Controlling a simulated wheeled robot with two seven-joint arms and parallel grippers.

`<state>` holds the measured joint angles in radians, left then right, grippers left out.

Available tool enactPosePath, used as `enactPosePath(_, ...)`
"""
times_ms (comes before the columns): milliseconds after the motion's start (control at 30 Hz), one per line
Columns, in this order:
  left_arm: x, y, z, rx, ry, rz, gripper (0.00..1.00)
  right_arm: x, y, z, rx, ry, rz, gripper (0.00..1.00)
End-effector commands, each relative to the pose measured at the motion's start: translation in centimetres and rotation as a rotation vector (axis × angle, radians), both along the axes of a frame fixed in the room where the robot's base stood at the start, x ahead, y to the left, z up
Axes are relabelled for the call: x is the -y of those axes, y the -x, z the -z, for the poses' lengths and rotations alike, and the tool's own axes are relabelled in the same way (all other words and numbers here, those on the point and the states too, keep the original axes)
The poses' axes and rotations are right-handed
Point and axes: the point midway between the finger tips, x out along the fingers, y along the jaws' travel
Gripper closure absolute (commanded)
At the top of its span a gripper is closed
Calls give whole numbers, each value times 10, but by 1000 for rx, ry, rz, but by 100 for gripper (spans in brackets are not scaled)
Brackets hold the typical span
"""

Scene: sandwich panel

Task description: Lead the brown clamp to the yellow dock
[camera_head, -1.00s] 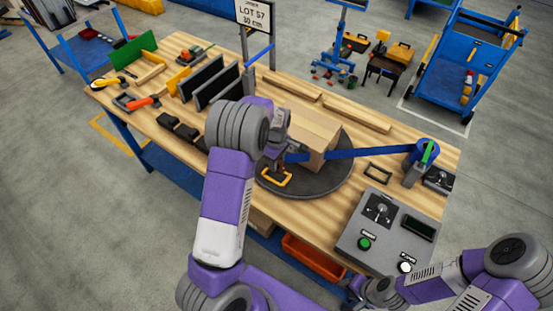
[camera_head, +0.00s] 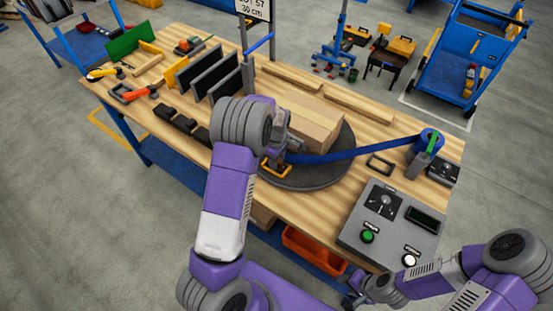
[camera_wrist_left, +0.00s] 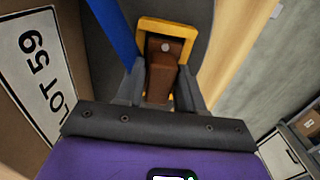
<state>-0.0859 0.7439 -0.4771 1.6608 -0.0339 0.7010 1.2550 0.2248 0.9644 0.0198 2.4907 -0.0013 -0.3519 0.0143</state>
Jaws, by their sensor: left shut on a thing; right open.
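The brown clamp (camera_wrist_left: 164,75) is between the fingers of my left gripper (camera_wrist_left: 158,88), which is shut on it. In the left wrist view the clamp's far end lies within the outline of the yellow dock (camera_wrist_left: 181,27); I cannot tell whether it is seated or above it. In the head view the dock (camera_head: 270,171) is at the near left edge of the dark turntable (camera_head: 330,178), partly hidden by my left gripper (camera_head: 280,157). The blue strap (camera_head: 365,151) runs from the blue reel (camera_head: 429,137) to the clamp. My right gripper (camera_head: 352,298) is open at the bottom, apart from these things.
A cardboard box (camera_head: 312,120) stands on the turntable; its LOT 59 label (camera_wrist_left: 42,75) shows close beside my left gripper. A grey control panel (camera_head: 390,222) is at the right. Dark upright panels (camera_head: 215,78) and tools occupy the left of the wooden table.

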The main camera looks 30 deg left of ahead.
Motion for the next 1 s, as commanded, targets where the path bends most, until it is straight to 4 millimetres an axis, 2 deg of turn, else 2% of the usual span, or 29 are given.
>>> enactPosePath(267,1,0,0,0,0,0,94,0,0,-1,0,0,0,57)
enactPosePath(300,1,0,0,0,0,0,56,0,0,-1,0,0,0,57)
enactPosePath(467,1,0,0,0,0,0,33,0,0,-1,0,0,0,57)
enactPosePath(767,1,0,-2,0,0,0,33,0,0,-1,0,0,0,57)
enactPosePath(867,1,-1,-12,3,-1,1,33,0,0,-2,0,0,0,57)
enactPosePath(1000,2,-1,-36,5,0,1,33,0,0,-5,0,0,0,57)
